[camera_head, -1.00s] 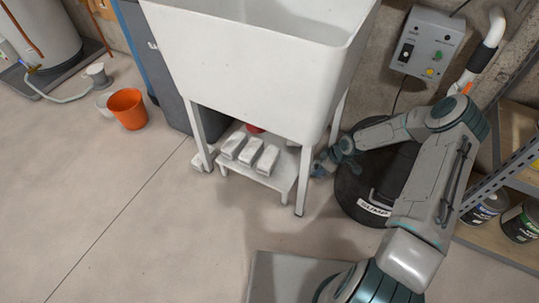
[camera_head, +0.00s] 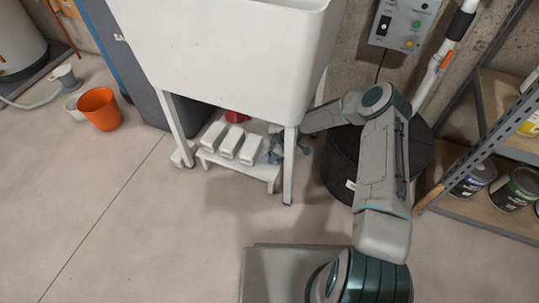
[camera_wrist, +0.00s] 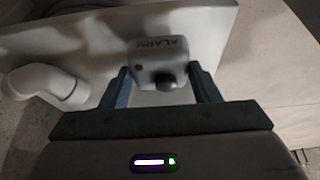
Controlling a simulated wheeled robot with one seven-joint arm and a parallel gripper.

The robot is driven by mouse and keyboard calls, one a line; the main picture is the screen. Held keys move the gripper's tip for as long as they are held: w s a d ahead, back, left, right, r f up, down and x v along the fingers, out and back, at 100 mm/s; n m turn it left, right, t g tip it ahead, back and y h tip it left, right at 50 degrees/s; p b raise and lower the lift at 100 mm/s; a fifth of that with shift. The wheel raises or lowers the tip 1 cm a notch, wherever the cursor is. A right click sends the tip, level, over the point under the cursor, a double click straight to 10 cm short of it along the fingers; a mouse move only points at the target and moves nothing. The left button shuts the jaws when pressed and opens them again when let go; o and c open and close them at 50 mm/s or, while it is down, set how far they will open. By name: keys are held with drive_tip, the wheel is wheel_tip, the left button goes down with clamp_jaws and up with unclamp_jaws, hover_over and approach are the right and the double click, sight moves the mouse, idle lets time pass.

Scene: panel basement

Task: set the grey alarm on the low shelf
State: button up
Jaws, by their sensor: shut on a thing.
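The grey alarm (camera_wrist: 160,60), a small box with a dark round knob and the word ALARM, sits between my fingers in the wrist view. My gripper (camera_wrist: 162,82) is shut on it. In the head view my gripper (camera_head: 276,148) is under the white sink, at the right end of the low white shelf (camera_head: 240,170). The alarm cannot be made out there. A pale flat surface, apparently the shelf (camera_wrist: 85,38), lies behind the alarm in the wrist view. I cannot tell whether the alarm touches it.
Three white blocks (camera_head: 231,142) stand on the shelf, with a red thing (camera_head: 236,117) behind them. A sink leg (camera_head: 289,165) stands in front of my gripper. A black sump drum (camera_head: 340,165) is to the right. A white pipe (camera_wrist: 45,80) is left in the wrist view.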

sight(269, 152)
drive_tip(key=shift+w+a+f+b, duration=0.2)
drive_tip(key=shift+a+f+b, duration=0.05)
drive_tip(key=shift+a+f, duration=0.35)
drive_tip(key=shift+w+a+f+b, duration=0.2)
drive_tip(key=shift+a+f+b, duration=0.05)
drive_tip(key=shift+a+f, duration=0.3)
drive_tip(key=shift+r, duration=0.15)
drive_tip(key=o, duration=1.1)
drive_tip(key=shift+c, duration=0.2)
